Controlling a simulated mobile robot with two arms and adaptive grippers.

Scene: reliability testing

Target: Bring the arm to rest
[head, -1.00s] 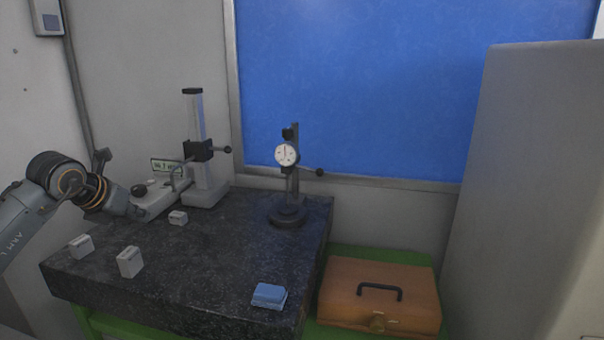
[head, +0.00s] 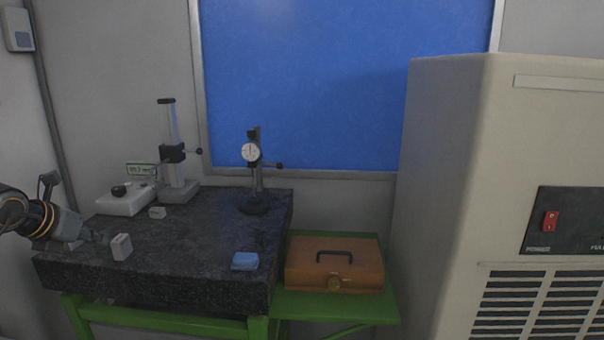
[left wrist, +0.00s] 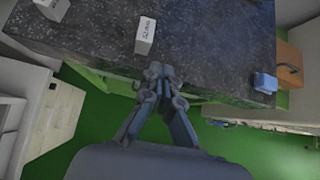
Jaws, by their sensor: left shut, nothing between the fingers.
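My left arm comes in at the left edge of the head view, with its gripper (head: 88,236) by the left side of the dark granite table (head: 190,245). In the left wrist view the gripper (left wrist: 160,70) has its fingertips together with nothing between them, at the table's edge just below a labelled grey block (left wrist: 145,36). It looks apart from that block, but I cannot tell its height over the table. My right gripper is in neither view.
On the table stand grey blocks (head: 121,246), a blue block (head: 245,261), a dial gauge on a stand (head: 251,152) and a height gauge with a display (head: 172,152). An orange case (head: 334,266) sits on a green shelf. A large beige machine (head: 450,170) stands at the right.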

